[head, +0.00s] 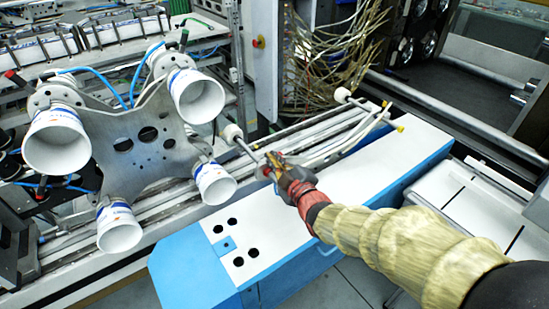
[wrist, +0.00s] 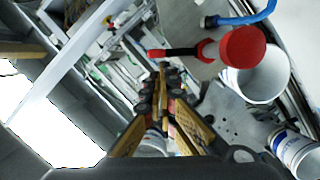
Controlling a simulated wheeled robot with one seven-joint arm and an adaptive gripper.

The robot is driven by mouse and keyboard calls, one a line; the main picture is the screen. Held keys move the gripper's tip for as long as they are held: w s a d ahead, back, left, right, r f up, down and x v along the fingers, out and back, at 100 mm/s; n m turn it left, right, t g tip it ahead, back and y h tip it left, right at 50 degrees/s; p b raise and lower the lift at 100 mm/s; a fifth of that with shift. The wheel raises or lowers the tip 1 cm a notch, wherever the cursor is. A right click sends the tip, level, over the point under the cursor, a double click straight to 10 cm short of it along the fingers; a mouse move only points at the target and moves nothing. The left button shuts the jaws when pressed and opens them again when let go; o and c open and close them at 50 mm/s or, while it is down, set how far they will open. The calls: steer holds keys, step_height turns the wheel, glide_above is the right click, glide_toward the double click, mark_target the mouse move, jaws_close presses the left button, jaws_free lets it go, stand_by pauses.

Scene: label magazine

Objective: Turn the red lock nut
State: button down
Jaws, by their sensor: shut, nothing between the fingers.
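A red round knob-like part (wrist: 241,48), which looks like the red lock nut, shows at the upper right of the wrist view. A black rod runs left from it to a small red tip. I cannot pick this part out with certainty in the head view. My gripper (wrist: 164,72) is shut and empty, its fingers together left of and below the red knob in that picture, apart from it. In the head view my gripper (head: 270,166) is above the back edge of the white-topped blue unit, right of the suction-cup frame. Its fingertips are small and partly hidden there.
Thin rods with white ends (head: 342,95) lie close to my gripper. A white-topped blue unit (head: 275,225) is below. Cables (head: 325,60) hang behind.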

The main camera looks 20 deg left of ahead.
mark_target(280, 153)
steer(key=shift+w+d+m+g+p, duration=0.35)
steer(key=shift+m+p, duration=0.1)
steer(key=shift+m, duration=0.15)
steer(key=m+p, duration=0.1)
steer(key=w+d+m+p, duration=0.1)
steer(key=shift+w+d+f+m+g, duration=0.1)
steer(key=shift+w+f+m+g, duration=0.2)
steer(key=shift+f, duration=0.1)
steer(key=shift+w+d+f+y, duration=0.3)
steer(key=shift+w+d+f, duration=0.1)
steer(key=shift+f, duration=0.2)
steer(key=shift+r, duration=0.1)
stand_by(0.3)
